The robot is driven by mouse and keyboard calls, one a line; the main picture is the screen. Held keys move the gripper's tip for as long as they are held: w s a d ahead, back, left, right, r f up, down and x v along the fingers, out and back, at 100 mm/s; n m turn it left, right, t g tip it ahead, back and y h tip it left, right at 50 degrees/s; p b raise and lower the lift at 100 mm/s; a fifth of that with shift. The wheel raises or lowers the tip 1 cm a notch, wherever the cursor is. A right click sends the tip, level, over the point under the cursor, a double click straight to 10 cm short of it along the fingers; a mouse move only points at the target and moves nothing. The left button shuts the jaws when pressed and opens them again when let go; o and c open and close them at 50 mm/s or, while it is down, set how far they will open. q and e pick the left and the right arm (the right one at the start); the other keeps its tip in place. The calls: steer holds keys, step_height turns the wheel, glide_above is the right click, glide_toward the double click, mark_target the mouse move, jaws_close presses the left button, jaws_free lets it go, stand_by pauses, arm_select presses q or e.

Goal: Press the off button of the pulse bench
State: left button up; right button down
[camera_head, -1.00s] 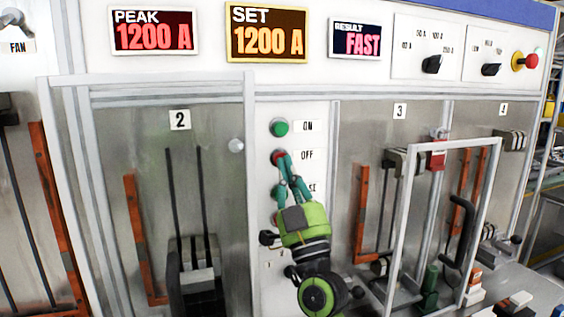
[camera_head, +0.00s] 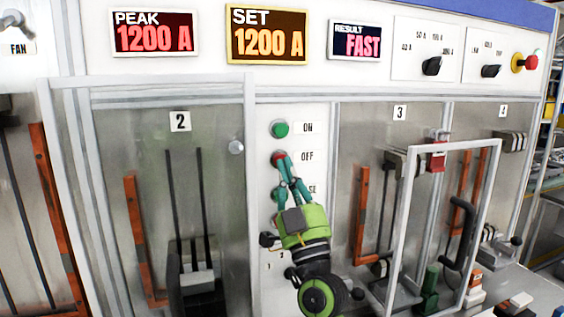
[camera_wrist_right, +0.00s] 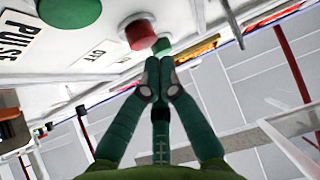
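The red OFF button (camera_head: 278,158) is on the white panel strip, between the green ON button (camera_head: 280,129) above and a green button (camera_head: 278,194) below, partly hidden by my fingers. My right gripper (camera_head: 284,160) is at the OFF button, its teal fingers closed together with nothing between them. In the right wrist view the red button (camera_wrist_right: 142,33) is just ahead of the fingertips (camera_wrist_right: 158,62), and the lower green button (camera_wrist_right: 70,12) is at upper left. I cannot tell whether the fingertips touch the red button. My left gripper is not in view.
Clear-fronted bay 2 (camera_head: 246,200) is left of the strip. Bay 3's white-framed door (camera_head: 404,225) stands out to the right of my arm. Displays show PEAK 1200 A (camera_head: 155,34), SET 1200 A (camera_head: 268,34) and RESULT FAST (camera_head: 355,41). A red knob (camera_head: 531,62) is at far right.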

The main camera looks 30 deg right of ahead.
steer(key=shift+w, duration=0.15)
steer(key=shift+w+d, duration=0.1)
steer(key=shift+w, duration=0.2)
steer(key=shift+w+d, duration=0.1)
steer(key=shift+w, duration=0.35)
stand_by(0.9)
stand_by(0.4)
steer(key=shift+s+a, duration=0.2)
steer(key=shift+s, duration=0.65)
steer(key=shift+s, duration=0.1)
steer(key=s, duration=0.2)
steer(key=s+a+p, duration=0.1)
steer(key=s, duration=0.1)
steer(key=shift+s+a+p, duration=0.1)
steer(key=shift+s+p, duration=0.2)
steer(key=shift+s, duration=0.05)
